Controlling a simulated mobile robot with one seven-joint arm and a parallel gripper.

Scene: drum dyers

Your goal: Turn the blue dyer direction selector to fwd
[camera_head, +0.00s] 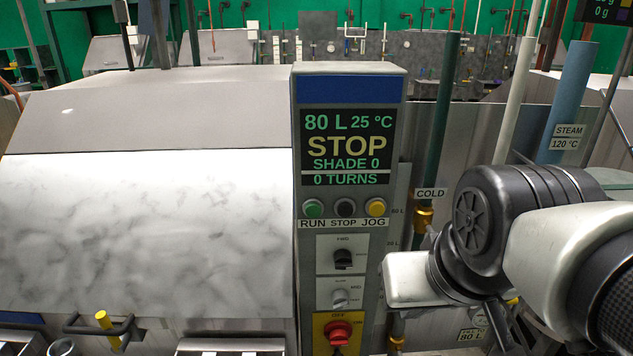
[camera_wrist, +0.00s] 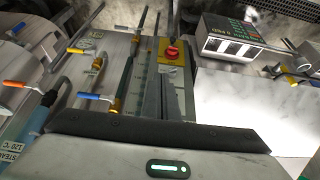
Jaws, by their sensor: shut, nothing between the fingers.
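The dyer control panel with a blue band (camera_head: 350,89) stands upright in the middle of the head view. Its direction selector is a black knob (camera_head: 343,258) on a white plate, with small lettering above that looks like FWD. Which way the knob points is too small to tell. My gripper (camera_wrist: 158,88) shows in the wrist view with its fingers together and empty. It is apart from the selector; in the head view my arm is right of the panel and the fingertips are not clear. I cannot make out the selector in the wrist view.
A grey speed knob (camera_head: 339,298) and a red knob on a yellow plate (camera_head: 337,333) sit below the selector. Green, black and yellow buttons (camera_head: 345,208) are above it. The screen (camera_head: 346,147) reads STOP. Pipes, including a green one (camera_head: 436,130), rise right of the panel.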

